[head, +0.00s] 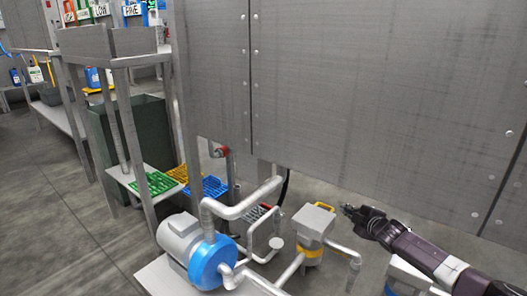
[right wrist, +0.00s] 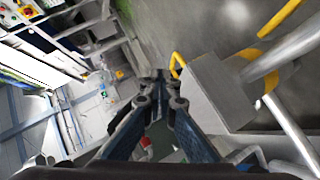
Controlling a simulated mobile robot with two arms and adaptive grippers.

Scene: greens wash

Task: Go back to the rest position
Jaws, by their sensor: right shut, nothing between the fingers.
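My right gripper (head: 350,211) is at the right of the head view, on a dark arm that comes in from the lower right. Its fingertips point left, close to a grey box with a yellow band (head: 314,222). In the right wrist view the two fingers (right wrist: 160,76) meet at their tips with nothing between them. The same grey box (right wrist: 218,92) shows just right of the fingers there; I cannot tell whether they touch. My left gripper is not in view.
A tall riveted metal tank wall (head: 380,95) fills the back right. A blue and grey pump (head: 212,262) with white pipes (head: 240,207) stands low in front. A metal stand (head: 112,60) and a shelf with coloured grates (head: 155,184) are left. Floor (head: 45,215) at far left is clear.

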